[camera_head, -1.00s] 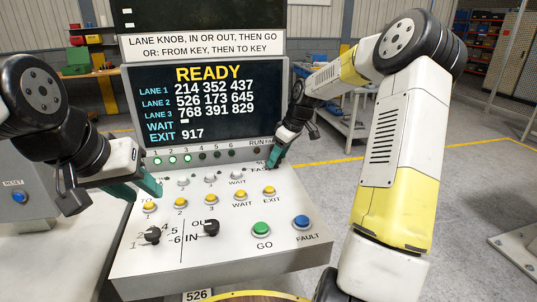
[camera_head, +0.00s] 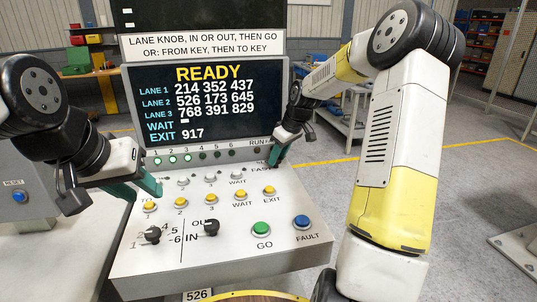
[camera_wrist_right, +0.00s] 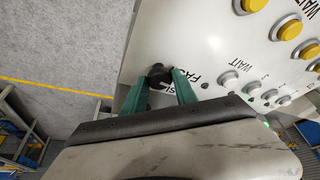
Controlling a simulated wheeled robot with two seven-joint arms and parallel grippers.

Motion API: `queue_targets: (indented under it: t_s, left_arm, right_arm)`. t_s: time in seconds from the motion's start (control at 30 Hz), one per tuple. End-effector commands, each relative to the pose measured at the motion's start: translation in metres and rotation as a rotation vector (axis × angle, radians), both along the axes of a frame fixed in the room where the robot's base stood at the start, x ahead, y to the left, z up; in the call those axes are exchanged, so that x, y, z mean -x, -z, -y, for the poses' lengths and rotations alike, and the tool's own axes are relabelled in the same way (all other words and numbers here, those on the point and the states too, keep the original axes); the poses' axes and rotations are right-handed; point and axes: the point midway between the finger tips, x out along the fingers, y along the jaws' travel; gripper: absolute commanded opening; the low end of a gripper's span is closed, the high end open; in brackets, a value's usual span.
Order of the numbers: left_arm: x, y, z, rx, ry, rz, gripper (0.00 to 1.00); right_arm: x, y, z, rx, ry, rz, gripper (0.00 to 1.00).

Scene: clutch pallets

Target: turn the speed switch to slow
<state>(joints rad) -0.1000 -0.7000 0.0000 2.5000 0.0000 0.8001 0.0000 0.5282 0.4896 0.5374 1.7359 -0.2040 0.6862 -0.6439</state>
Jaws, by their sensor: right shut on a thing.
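The speed switch (camera_wrist_right: 158,74) is a black knob at the panel edge in the right wrist view, beside the "FAST" lettering and a partly hidden label starting "SL". My right gripper (camera_wrist_right: 160,82) has its green fingers shut on either side of it. A pale mark shows on the knob, but I cannot tell which label it points to. In the head view my right gripper (camera_head: 276,157) is at the panel's upper right and hides the switch. My left gripper (camera_head: 148,194) is open and empty above the panel's left side.
The sloped control panel (camera_head: 200,262) carries yellow buttons, a green GO button (camera_head: 261,229), a blue FAULT button (camera_head: 301,222), a lane knob (camera_head: 152,235) and an in/out knob (camera_head: 211,227). The screen (camera_head: 205,105) behind reads READY. Open floor lies to the right.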

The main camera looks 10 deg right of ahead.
Motion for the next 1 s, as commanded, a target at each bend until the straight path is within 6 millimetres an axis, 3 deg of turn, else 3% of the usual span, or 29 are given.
queue_targets:
  t_s: [0.7, 1.0]
  left_arm:
    - [0.0, 0.0, 0.0, 0.0, 0.0, 0.0, 0.36]
    - [0.0, 0.0, 0.0, 0.0, 0.0, 0.0, 0.36]
  right_arm:
    - [0.0014, -0.0013, -0.0069, 0.002, 0.637, 0.003, 0.0]
    - [0.0013, -0.0008, -0.0072, 0.002, 0.827, 0.002, 0.0]
